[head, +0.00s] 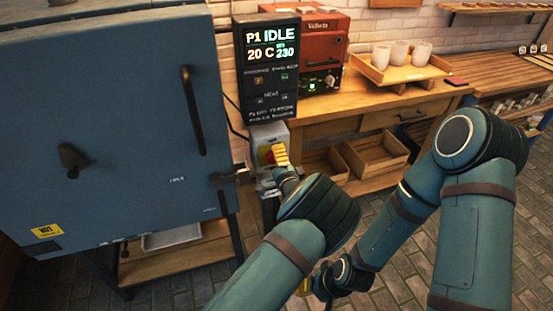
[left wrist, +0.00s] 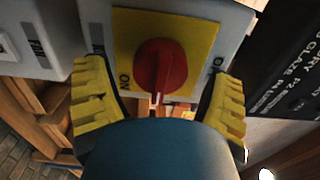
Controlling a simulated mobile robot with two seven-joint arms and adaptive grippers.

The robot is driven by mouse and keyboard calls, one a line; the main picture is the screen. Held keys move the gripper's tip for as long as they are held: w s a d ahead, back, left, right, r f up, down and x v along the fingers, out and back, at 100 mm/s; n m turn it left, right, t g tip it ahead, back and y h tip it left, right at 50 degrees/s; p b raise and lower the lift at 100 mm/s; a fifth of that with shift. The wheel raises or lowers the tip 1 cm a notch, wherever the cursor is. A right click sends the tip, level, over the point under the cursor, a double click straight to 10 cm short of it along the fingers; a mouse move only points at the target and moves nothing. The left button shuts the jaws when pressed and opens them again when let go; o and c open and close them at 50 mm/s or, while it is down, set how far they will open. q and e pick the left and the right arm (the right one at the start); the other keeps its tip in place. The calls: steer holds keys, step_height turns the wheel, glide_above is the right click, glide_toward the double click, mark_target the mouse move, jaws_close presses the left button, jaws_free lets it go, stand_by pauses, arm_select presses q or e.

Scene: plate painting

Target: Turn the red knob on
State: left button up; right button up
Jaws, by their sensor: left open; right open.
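The red knob (left wrist: 160,65) sits on a yellow plate (left wrist: 190,28) on a grey box in the left wrist view. Lettering reading "ON" is at the plate's lower left; more lettering at the right is partly hidden. My left gripper (left wrist: 159,90) is open, with one yellow finger at each side of the knob and gaps between them and it. In the head view, the left gripper (head: 281,156) is in front of the grey switch box (head: 266,132) and mostly hides the knob. My right gripper (head: 306,286) is low, away from the box, and partly hidden.
A large blue kiln (head: 110,130) with a handle stands left of the box. A black display panel (head: 268,75) reading "IDLE" is above it. A wooden bench (head: 385,105) with a red oven (head: 318,50) and a tray of cups (head: 375,72) is behind.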

arm_select(q)
steer(key=v, duration=1.2)
steer(key=shift+r, duration=0.1)
steer(key=s+a+f+n+g+h, duration=0.2)
steer(key=s+a+f+n+g, duration=0.3)
steer(key=f, duration=0.3)
steer(key=s+a+f+n+g+h, duration=0.1)
steer(key=s+a+f+n+g, duration=0.25)
steer(key=a+f, duration=0.4)
steer(key=s+a+n+g+h, duration=0.2)
steer(key=s+n+g+h, duration=0.4)
steer(key=s, duration=1)
steer(key=shift+s+r+n+g+h, duration=0.25)
steer(key=shift+r+n+g, duration=0.25)
steer(key=shift+n, duration=0.35)
